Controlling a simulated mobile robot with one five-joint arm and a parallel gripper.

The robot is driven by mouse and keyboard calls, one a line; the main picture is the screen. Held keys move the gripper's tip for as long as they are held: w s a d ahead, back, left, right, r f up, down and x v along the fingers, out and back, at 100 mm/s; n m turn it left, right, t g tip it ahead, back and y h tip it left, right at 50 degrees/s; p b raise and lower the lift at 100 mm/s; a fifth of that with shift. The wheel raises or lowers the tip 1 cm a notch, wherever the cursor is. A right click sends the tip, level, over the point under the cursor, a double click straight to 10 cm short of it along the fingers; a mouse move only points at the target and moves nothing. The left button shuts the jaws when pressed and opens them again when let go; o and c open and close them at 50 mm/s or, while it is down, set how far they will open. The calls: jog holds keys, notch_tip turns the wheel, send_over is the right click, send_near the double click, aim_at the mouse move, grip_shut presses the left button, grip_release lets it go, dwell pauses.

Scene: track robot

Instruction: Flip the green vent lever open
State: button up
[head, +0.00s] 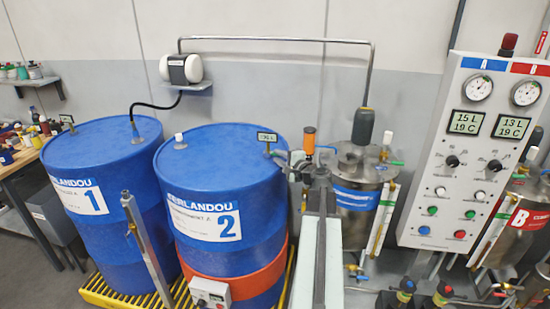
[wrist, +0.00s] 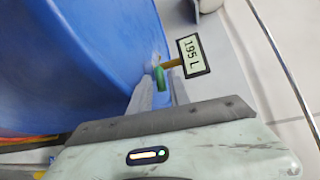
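Whether a finger touches the lever is not clear. In the head view, my gripper (head: 292,158) is beside the top right rim of blue drum 2 (head: 222,215), near the small display (head: 267,137).
Blue drum 1 (head: 100,190) stands left of drum 2. A steel tank (head: 352,215) with a blue label stands right of my arm. A control panel (head: 475,150) with gauges is farther right. An orange-topped fitting (head: 309,140) stands close to my gripper.

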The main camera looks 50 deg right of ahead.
jog(key=shift+x, duration=1.1)
grip_shut()
jog(key=shift+a, duration=0.15)
jog(key=shift+r, duration=0.15)
